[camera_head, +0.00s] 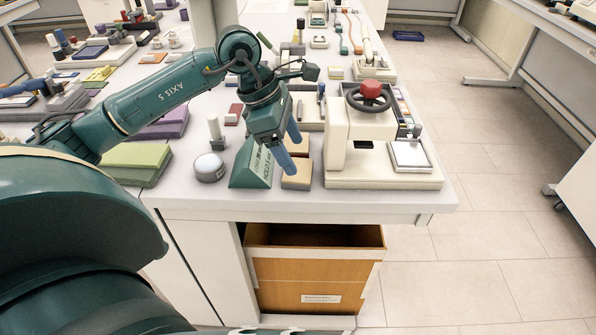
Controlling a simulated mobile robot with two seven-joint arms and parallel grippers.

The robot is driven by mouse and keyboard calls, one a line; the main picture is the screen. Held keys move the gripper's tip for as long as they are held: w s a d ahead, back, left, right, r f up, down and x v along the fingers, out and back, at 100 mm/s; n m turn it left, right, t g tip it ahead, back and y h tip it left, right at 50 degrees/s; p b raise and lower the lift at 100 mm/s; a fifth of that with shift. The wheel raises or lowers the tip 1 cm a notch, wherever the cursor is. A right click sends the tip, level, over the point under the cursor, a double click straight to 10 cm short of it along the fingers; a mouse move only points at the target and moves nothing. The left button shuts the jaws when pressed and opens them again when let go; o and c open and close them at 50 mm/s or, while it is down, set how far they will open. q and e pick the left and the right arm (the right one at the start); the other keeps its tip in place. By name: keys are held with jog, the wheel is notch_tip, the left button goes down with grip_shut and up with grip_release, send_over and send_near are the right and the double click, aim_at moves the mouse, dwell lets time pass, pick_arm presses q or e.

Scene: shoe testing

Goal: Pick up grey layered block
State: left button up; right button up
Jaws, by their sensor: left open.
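My left gripper (292,154) is open, with its two blue fingers pointing down over the front part of the table. Right by the fingertips sits a small tan and brown layered block (297,177), partly covered by the near finger. A second brown block (299,148) stands just behind it, partly hidden by the fingers. I cannot clearly pick out a grey layered block; the blocks at the fingers look tan-brown here. I cannot tell whether the near finger touches the front block. My right gripper is not in view.
A dark green wedge (250,167) stands close left of the fingers. A cream press (345,128) with a red-capped handwheel stands close right. A round silver puck (209,168) and green layered slabs (134,157) lie further left. An open wooden drawer (315,268) sticks out below.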

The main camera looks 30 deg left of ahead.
aim_at(303, 170)
pick_arm(q)
jog(key=x, duration=0.5)
jog(key=shift+p, duration=0.35)
jog(key=shift+c, duration=0.6)
jog(key=c, duration=0.5)
